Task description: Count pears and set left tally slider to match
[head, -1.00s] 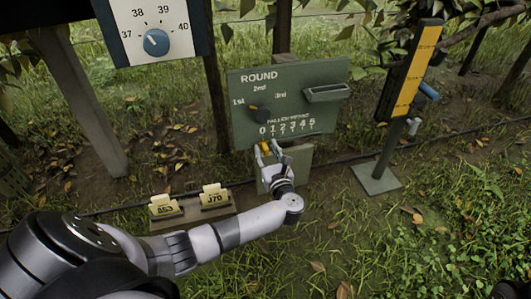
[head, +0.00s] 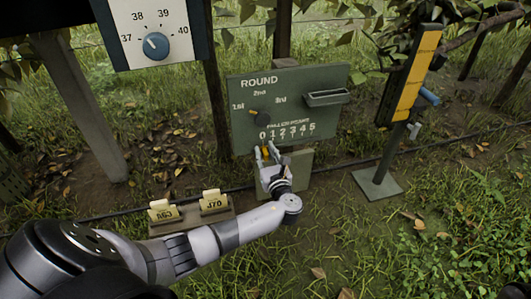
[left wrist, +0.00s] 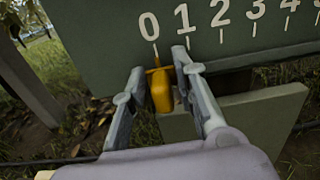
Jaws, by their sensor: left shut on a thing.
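A green ROUND board (head: 240,95) stands ahead with a 0 to 5 scale along its lower edge. The yellow tally slider (left wrist: 161,92) hangs below that edge, near the 0 mark and left of the 1. My left gripper (head: 266,152) is at the board's lower edge under the low end of the scale. In the left wrist view its fingers (left wrist: 159,66) stand on both sides of the slider and are shut on it. In the head view the fingers mostly hide the slider. I see no pears. My right gripper is out of view.
A white dial panel (head: 118,20) with a blue knob (head: 155,46) is at upper left. A yellow-faced post (head: 413,70) on a square base (head: 377,184) stands right. A wooden stand (head: 190,222) holds yellow tags (head: 214,200). A lower green panel is behind my gripper.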

